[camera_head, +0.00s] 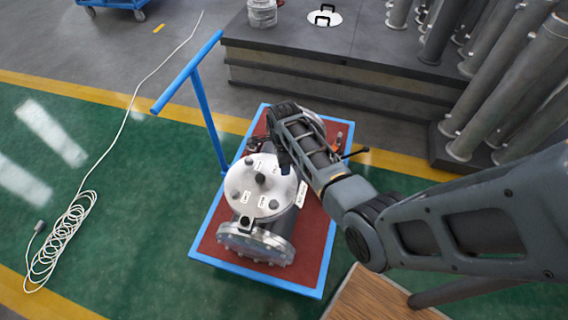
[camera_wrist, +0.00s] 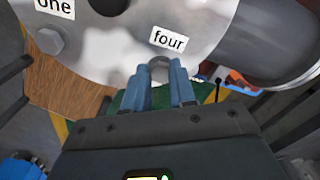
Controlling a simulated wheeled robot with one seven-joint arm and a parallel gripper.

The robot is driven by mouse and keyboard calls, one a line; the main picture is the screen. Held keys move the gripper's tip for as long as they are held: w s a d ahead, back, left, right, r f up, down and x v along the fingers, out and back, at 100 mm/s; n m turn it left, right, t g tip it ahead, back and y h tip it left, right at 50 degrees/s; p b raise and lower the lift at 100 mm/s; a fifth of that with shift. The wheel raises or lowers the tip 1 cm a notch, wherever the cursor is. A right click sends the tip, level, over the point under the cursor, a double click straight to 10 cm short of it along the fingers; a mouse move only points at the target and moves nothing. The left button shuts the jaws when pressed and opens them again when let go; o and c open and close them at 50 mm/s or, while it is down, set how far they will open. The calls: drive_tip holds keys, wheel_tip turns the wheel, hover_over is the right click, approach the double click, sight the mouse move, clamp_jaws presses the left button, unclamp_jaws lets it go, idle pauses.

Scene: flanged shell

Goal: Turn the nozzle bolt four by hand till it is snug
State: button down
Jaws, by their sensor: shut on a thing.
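The flanged shell (camera_head: 240,185) stands on a cart, its round silver top plate facing up with labels and bolts on it. In the wrist view the label "four" (camera_wrist: 169,41) lies just above the grey nozzle bolt four (camera_wrist: 159,64). My gripper (camera_wrist: 160,74) has its two blue fingers on either side of this bolt, closed on it at the plate's edge. The bolt's lower part is hidden between the fingers. Another bolt (camera_wrist: 49,40) sits by the label "one" (camera_wrist: 55,7). In the head view my arm hides most of the gripper and bolt four.
The cart (camera_head: 212,245) has a reddish deck, a blue rim and a blue push handle (camera_head: 187,72). A few small items lie on its deck behind my arm. A dark platform (camera_head: 330,65) and grey pipes (camera_head: 500,85) stand behind. A white cable coil (camera_head: 62,240) lies on the green floor at left.

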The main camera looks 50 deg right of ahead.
drive_tip(key=c, duration=0.9)
unclamp_jaws()
drive_tip(key=shift+r, duration=0.1)
drive_tip(key=shift+r, duration=3.9)
drive_tip(key=shift+f, duration=0.1)
drive_tip(key=s+a+f+n+t+h, duration=0.2)
drive_tip(key=s+a+f+n+t, duration=0.1)
drive_tip(key=s+f+n, duration=0.4)
drive_tip(key=s+a+r+n+t, duration=0.4)
drive_tip(key=s+a+r+n, duration=0.25)
drive_tip(key=s, duration=0.45)
drive_tip(key=s+a+r+n+t, duration=0.2)
drive_tip(key=s+a+r+n, duration=0.1)
drive_tip(key=r, duration=0.5)
drive_tip(key=s+a+r+n+t+y, duration=0.1)
drive_tip(key=s+a+r+n+t, duration=0.2)
drive_tip(key=r, duration=0.6)
drive_tip(key=s+a+r+n+t+y, duration=0.1)
drive_tip(key=s+a+r+n+t, duration=0.2)
drive_tip(key=r, duration=0.6)
drive_tip(key=shift+s+a+n, duration=0.35)
drive_tip(key=shift+s+n, duration=0.25)
drive_tip(key=shift+s, duration=0.05)
drive_tip(key=shift+s+a+n, duration=0.3)
drive_tip(key=shift+s+n, duration=0.35)
drive_tip(key=shift+s+a+n, duration=0.35)
drive_tip(key=shift+s+n, duration=0.25)
drive_tip(key=shift+s, duration=0.05)
